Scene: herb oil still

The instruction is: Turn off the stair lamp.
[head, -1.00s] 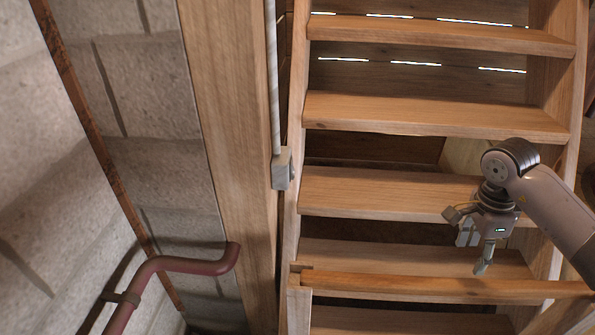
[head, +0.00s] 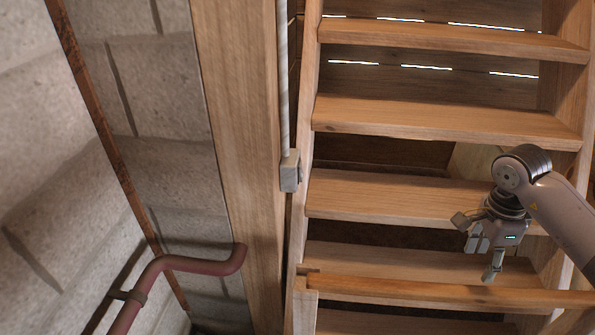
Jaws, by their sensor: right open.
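A small grey switch box (head: 290,172) sits at the lower end of a pale vertical conduit (head: 284,80), beside the wooden post left of the stairs. A small knob or lever shows on its right side; its setting is too small to tell. No lamp is visible in the head view. My right gripper (head: 478,250) is open and empty in front of the lower stair treads, well to the right of and below the box, touching nothing that I can make out. My left gripper is not in view.
Wooden stairs (head: 445,117) fill the right side. A wooden rail (head: 400,288) crosses below my right gripper. A thick wooden post (head: 240,150) stands left of the box. A dark red pipe handrail (head: 200,265) runs along the block wall at lower left.

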